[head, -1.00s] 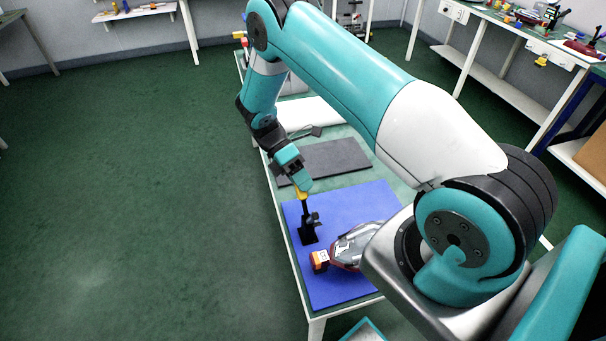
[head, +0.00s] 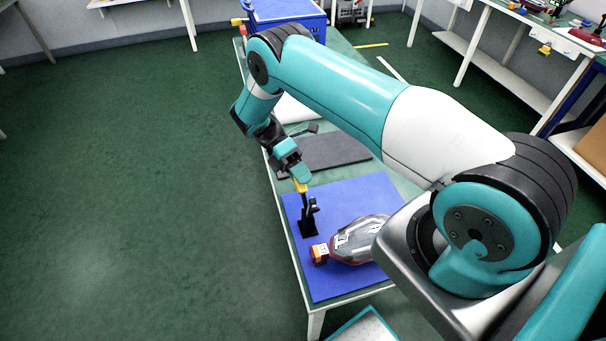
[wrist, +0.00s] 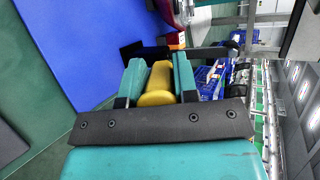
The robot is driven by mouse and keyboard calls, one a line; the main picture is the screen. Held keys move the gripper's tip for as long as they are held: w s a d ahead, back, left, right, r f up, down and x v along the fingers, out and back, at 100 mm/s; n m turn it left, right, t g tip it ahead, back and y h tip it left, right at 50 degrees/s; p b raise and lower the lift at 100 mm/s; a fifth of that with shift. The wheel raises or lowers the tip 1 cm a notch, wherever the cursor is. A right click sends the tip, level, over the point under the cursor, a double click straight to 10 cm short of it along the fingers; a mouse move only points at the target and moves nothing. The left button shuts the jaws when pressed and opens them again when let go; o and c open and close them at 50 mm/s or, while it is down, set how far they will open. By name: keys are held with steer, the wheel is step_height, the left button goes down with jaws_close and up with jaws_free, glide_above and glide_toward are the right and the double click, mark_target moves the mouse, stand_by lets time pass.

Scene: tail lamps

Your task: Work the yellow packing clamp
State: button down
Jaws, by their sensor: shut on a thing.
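The packing clamp (head: 308,220) stands on the blue mat (head: 345,272), with a black base and a yellow-tipped lever pointing up. My gripper (head: 301,181) is shut on the clamp's yellow handle (wrist: 158,85), which shows between the two teal fingers in the wrist view. The clamp's black arm stands up beside the lever, tilted slightly. A tail lamp (head: 358,238) in red and grey, with an orange end block (head: 319,254), lies on the mat right of the clamp's base. The clamp's lower part is mostly hidden in the wrist view.
A dark grey mat (head: 335,152) lies behind the blue mat on the same narrow bench. A blue crate (head: 290,18) stands at the bench's far end. Green floor (head: 130,200) is open to the left. Another bench (head: 500,35) stands at the right.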

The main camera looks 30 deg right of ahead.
steer(key=c, duration=0.9)
jaws_free()
step_height(320, 180, up, 20)
steer(key=p, duration=1.6)
steer(key=shift+p, duration=0.3)
